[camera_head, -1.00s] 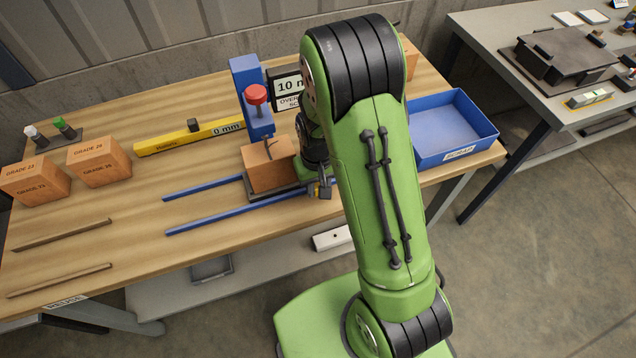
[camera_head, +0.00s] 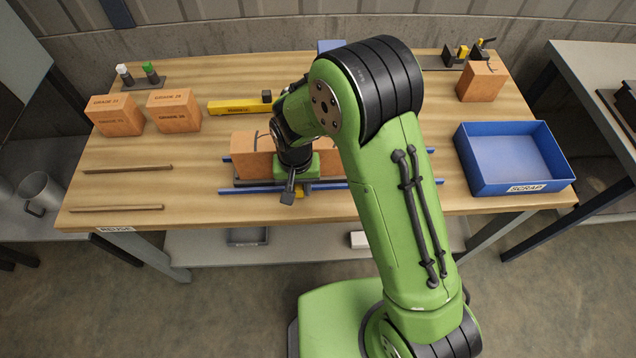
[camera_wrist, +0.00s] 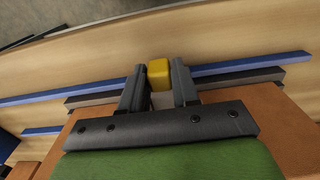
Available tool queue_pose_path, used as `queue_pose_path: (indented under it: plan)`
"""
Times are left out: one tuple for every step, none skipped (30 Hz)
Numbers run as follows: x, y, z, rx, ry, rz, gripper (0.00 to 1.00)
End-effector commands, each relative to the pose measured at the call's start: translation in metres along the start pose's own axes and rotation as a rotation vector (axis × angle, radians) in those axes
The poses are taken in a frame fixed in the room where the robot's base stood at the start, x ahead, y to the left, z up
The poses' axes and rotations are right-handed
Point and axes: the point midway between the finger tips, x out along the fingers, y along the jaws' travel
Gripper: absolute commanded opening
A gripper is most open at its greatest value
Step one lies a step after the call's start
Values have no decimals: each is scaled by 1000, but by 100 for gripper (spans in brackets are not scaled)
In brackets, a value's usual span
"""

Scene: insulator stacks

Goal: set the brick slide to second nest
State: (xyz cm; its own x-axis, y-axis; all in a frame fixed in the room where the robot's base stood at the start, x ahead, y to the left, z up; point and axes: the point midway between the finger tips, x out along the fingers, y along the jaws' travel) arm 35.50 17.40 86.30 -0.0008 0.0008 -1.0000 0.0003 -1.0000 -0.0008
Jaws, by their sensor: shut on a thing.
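The brick slide is a dark plate (camera_head: 241,183) lying along the blue rails (camera_head: 232,191), near their left end. An orange-brown brick (camera_head: 247,158) stands on it. My gripper (camera_head: 299,190) is at the slide's front side, pointing down. In the wrist view, my gripper (camera_wrist: 160,88) is shut on a small yellow-topped handle (camera_wrist: 159,74) between its fingers. The slide's dark edge (camera_wrist: 100,97) and the brick (camera_wrist: 287,125) also show there. My arm hides the brick's right part and the middle of the rails. I cannot make out the nests.
A yellow gauge bar (camera_head: 235,107) lies behind the rails. Two graded bricks (camera_head: 115,115) (camera_head: 174,111) stand at left, with two thin strips (camera_head: 127,169) in front. A blue scrap tray (camera_head: 515,187) is at right, another brick (camera_head: 481,82) behind it. A blue post (camera_head: 330,46) is partly hidden.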

Motion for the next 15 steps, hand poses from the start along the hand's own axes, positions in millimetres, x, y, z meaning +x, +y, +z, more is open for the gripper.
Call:
queue_pose_path:
  plan:
    - [0,-4,0,-3,0,-1,0]
    - [0,-6,0,-2,0,0,0]
    - [0,-8,0,-1,0,0,0]
    - [0,-9,0,-1,0,0,0]
    - [0,-10,0,-1,0,0,0]
    - [0,-11,0,-1,0,-1,0]
    - [0,-11,0,-1,1,-1,0]
    - [0,-12,0,-1,1,-2,0]
    - [0,-12,0,-1,1,-2,0]
    - [0,-12,0,-1,1,-3,0]
    - [0,-12,0,-2,1,-3,0]
    - [0,-13,0,-2,1,-4,0]
    - [0,-13,0,-2,1,-4,0]
    - [0,-13,0,-3,1,-5,0]
    - [0,-13,0,-3,2,-5,0]
